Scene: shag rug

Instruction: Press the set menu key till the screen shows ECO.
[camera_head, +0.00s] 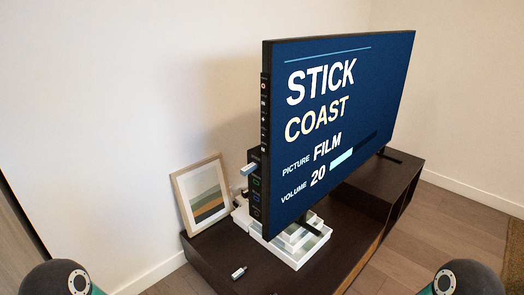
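A television (345,115) stands on a dark cabinet, turned so that its left side edge faces me. Its blue screen reads STICK, COAST, PICTURE FILM and VOLUME 20. A column of small keys (263,112) with tiny marks runs down the upper left side edge; the marks are too small to read, so I cannot tell which is the menu key. Lower on that side is a black port panel (256,198) with coloured outlines, and a light stick (249,169) sticks out at its top. Only parts of my two arms show at the bottom corners; neither gripper is in view.
The dark cabinet (210,263) has a small stick (239,272) lying on its near left part. A framed picture (201,194) leans on the wall behind. White stepped trays or boxes (297,254) sit under the television. Wooden floor (445,235) is clear at right.

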